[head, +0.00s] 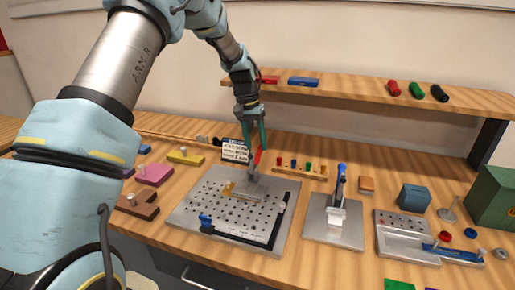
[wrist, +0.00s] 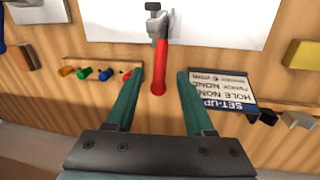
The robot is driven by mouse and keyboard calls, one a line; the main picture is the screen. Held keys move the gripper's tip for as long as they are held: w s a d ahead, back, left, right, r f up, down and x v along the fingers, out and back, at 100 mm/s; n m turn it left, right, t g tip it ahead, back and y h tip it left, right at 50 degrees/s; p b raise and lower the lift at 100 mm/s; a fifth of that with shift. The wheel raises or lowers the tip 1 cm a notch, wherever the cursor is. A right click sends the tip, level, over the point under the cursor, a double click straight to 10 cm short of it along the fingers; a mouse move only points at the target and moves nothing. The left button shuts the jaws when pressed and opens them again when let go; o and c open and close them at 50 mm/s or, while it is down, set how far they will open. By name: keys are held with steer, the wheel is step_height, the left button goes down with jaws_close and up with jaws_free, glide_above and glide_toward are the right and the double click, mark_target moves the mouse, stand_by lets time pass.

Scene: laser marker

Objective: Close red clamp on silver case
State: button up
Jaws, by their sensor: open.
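The red clamp (head: 257,158) stands on the perforated silver plate (head: 200,196), with its red handle pointing up. In the wrist view the red handle (wrist: 159,68) lies between my two green fingers, with a gap on each side. My gripper (head: 254,147) is open, pointing down over the clamp; it also shows in the wrist view (wrist: 158,77). No finger visibly touches the handle. I cannot make out a separate silver case.
A set-up sign (head: 234,151) stands close to my gripper; it also shows in the wrist view (wrist: 223,90). A rack of coloured pegs (head: 300,167) is behind. A blue-handled clamp (head: 340,184) stands to the right. A wooden shelf (head: 360,92) runs along the wall.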

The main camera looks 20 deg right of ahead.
mark_target(258, 153)
steer(key=shift+s+d+f+p, duration=0.1)
steer(key=shift+f+p, duration=0.1)
steer(key=shift+f, duration=0.7)
steer(key=shift+s+d+f+p, duration=0.1)
steer(key=shift+f+p, duration=0.1)
steer(key=shift+f, duration=0.7)
jaws_close()
